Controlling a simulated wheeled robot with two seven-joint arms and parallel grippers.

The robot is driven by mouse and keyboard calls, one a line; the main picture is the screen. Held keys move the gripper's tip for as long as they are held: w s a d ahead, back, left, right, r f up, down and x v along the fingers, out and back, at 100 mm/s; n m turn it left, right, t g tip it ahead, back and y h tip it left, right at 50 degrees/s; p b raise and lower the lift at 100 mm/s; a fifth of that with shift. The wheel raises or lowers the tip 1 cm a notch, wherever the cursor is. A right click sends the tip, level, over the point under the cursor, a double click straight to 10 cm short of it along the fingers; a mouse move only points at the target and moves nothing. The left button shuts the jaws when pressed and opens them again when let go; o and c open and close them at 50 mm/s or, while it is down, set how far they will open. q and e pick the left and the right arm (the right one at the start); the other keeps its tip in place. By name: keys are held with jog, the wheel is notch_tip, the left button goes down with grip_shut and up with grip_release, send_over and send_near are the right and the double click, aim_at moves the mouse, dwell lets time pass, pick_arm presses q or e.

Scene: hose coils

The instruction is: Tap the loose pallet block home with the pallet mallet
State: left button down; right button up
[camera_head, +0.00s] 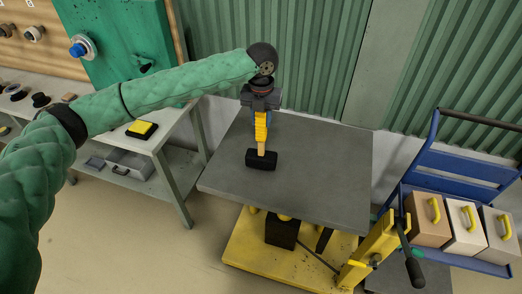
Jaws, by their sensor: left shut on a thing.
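My left gripper (261,104) hangs over the grey tabletop, with its arm coming in from the left. It is shut on the handle of the pallet mallet (261,160), which has a black head and a wooden and yellow-blue handle. The mallet points head-down above or on the tabletop; I cannot tell whether the head touches it. The loose pallet block cannot be made out for certain. A dark block (282,233) shows under the tabletop on the yellow base. My right gripper is not in view.
The grey tabletop (330,160) is otherwise bare. A yellow lift base (262,262) with a post stands below it. A blue cart (455,165) with several handled boxes stands at right. A side bench (105,125) with small items stands at left. Green corrugated wall is behind.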

pick_arm(q)
jog(key=shift+r+p, duration=2.05)
jog(key=shift+r, duration=0.9)
